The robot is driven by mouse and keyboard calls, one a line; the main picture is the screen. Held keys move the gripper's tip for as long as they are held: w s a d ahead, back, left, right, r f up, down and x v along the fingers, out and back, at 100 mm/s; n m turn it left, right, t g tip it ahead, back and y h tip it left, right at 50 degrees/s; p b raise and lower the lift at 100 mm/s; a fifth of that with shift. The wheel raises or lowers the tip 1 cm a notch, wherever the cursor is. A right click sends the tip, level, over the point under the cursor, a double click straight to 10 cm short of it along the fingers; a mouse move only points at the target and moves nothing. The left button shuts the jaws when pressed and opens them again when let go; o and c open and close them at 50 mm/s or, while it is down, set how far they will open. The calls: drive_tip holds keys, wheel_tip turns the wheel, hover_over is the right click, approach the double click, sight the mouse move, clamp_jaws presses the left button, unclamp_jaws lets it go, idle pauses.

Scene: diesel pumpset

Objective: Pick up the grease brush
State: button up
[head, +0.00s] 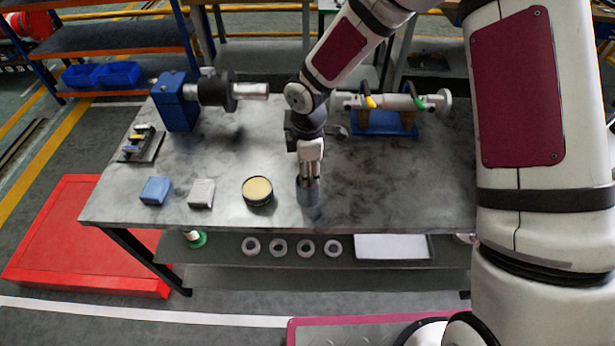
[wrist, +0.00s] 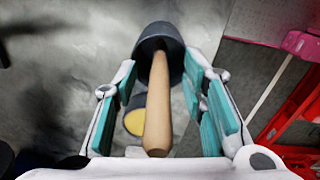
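The grease brush shows in the wrist view as a pale wooden handle (wrist: 158,110) rising out of a dark cup (wrist: 158,36), its thick end towards the camera. The bristle end is hidden in the cup. My gripper (wrist: 163,72) is open, with one teal-padded finger on each side of the handle and gaps between pads and wood. In the head view my gripper (head: 310,172) points down above the grey-blue cup (head: 308,200) near the bench's front edge. The handle is mostly hidden there by my fingers.
A round tin with a yellow top (head: 257,191) stands left of the cup. Further left are a grey block (head: 201,193) and a blue block (head: 156,190). Behind are a blue-based machine (head: 177,103) and a shaft on a blue stand (head: 385,122). The bench right of the cup is clear.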

clamp_jaws()
drive_tip(key=shift+r, duration=0.15)
wheel_tip(320, 180, up, 10)
drive_tip(key=shift+f+b, duration=0.1)
drive_tip(key=shift+b, duration=0.45)
